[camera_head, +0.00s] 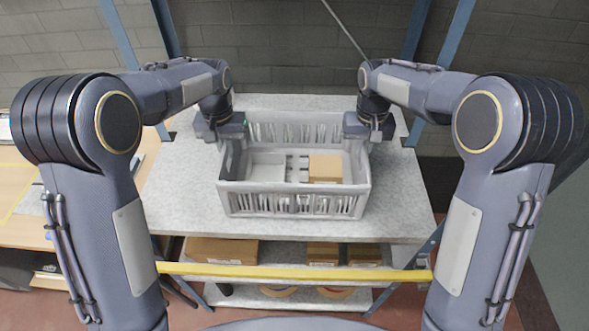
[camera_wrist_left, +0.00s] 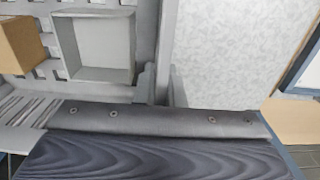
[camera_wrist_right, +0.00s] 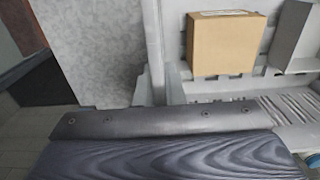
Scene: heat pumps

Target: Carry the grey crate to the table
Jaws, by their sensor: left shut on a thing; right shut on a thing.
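The grey crate (camera_head: 290,205) is upright on or just above a speckled light-grey shelf top (camera_head: 180,205); I cannot tell whether it touches. It has slatted walls and holds a brown box (camera_head: 325,169) and a light-grey open box (camera_head: 266,168). My left gripper (camera_head: 236,130) is shut on the crate's left wall, seen at close range in the left wrist view (camera_wrist_left: 162,80). My right gripper (camera_head: 362,130) is shut on the right wall, which shows in the right wrist view (camera_wrist_right: 173,75). The fingertips are partly hidden by the wrists.
Blue posts (camera_head: 430,30) rise behind the shelf top. A wooden table (camera_head: 25,205) stands at the left. The surface around the crate is clear.

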